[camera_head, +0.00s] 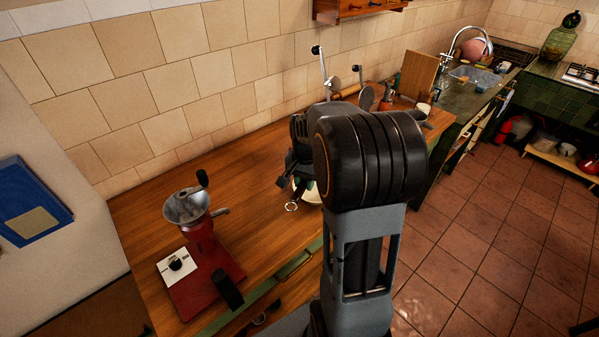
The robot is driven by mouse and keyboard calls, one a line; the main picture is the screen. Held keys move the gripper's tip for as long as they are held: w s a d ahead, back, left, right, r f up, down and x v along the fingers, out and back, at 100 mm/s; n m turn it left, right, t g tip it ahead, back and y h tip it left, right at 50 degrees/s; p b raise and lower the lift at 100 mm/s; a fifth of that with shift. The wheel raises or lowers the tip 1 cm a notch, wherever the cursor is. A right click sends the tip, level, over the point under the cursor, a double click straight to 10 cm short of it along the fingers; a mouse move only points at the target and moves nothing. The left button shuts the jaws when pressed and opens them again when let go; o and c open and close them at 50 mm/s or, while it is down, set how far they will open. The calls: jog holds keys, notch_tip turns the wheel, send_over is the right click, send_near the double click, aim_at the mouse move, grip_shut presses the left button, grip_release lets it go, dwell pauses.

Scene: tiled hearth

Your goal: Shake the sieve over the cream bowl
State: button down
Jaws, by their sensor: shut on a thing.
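My gripper (287,184) is low over the wooden worktop, left of my dark arm joint. It is shut on the sieve, of which only a small pale ring (291,207), seemingly the end of its handle, shows below the fingers. The rest of the sieve is hidden by my gripper and arm. The cream bowl (313,196) shows as a pale sliver just right of the gripper; my arm covers most of it. I cannot tell whether the sieve is directly over the bowl.
A red grinder with a metal hopper (186,206) stands on the worktop (150,215) at left. A dark cylinder (227,289) is near the front edge. Several items, including an upright wooden board (417,75), stand behind my arm. The worktop between grinder and gripper is clear.

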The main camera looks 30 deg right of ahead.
jog(key=shift+w, duration=0.15)
jog(key=shift+d+f+b, duration=0.15)
jog(key=shift+f+b, duration=0.45)
jog(key=shift+f, duration=0.1)
jog(key=shift+f+b, duration=1.3)
jog(key=shift+f, duration=0.4)
jog(key=shift+w+a, duration=0.2)
jog(key=shift+a, duration=0.3)
jog(key=shift+w+a, duration=0.15)
jog(key=shift+a, duration=0.3)
jog(key=d, duration=0.1)
jog(key=s+d, duration=0.1)
jog(key=d, duration=0.1)
jog(key=shift+s+d, duration=0.3)
jog(key=shift+s, duration=0.1)
